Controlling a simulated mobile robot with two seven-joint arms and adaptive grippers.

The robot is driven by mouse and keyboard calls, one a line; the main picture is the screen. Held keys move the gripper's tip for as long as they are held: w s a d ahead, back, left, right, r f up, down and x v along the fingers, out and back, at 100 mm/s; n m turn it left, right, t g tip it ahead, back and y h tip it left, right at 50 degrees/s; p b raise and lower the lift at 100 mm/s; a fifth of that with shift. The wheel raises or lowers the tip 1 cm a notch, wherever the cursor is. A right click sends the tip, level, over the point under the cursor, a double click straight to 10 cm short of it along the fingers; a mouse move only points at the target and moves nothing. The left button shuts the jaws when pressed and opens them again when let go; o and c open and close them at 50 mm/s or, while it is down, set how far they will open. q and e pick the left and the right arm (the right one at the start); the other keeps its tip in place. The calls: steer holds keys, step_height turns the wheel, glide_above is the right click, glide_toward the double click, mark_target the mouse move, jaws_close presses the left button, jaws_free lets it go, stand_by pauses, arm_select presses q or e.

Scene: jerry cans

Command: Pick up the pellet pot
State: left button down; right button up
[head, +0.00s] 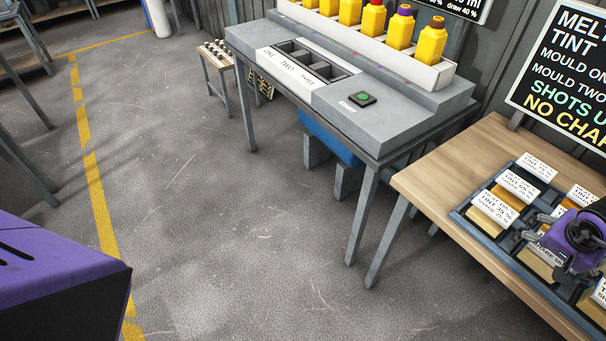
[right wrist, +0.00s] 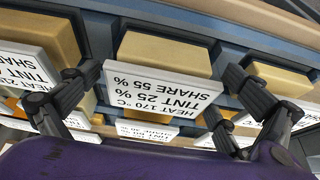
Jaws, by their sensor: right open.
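Several tan block-like pots with white printed cards sit in a dark blue-grey tray (head: 462,219) on the wooden table; I cannot tell which one is the pellet pot. My right gripper (head: 535,227) is over the tray, open and empty. In the right wrist view, its fingers (right wrist: 156,105) are spread on either side of a tan pot (right wrist: 165,50) whose card (right wrist: 160,84) reads, upside down, heat 170 °C, tint 25 %, share 55 %. I cannot tell whether the fingers touch it. My left gripper is not in view.
A grey bench (head: 395,118) left of the wooden table (head: 430,176) has slots marked one, two and three (head: 310,60), a green button (head: 363,97) and yellow bottles (head: 431,42) behind. A black sign (head: 565,70) stands behind the table. The floor at left centre is clear.

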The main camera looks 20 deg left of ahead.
steer(key=c, duration=1.4)
steer(key=shift+o, duration=0.2)
steer(key=shift+r, duration=0.1)
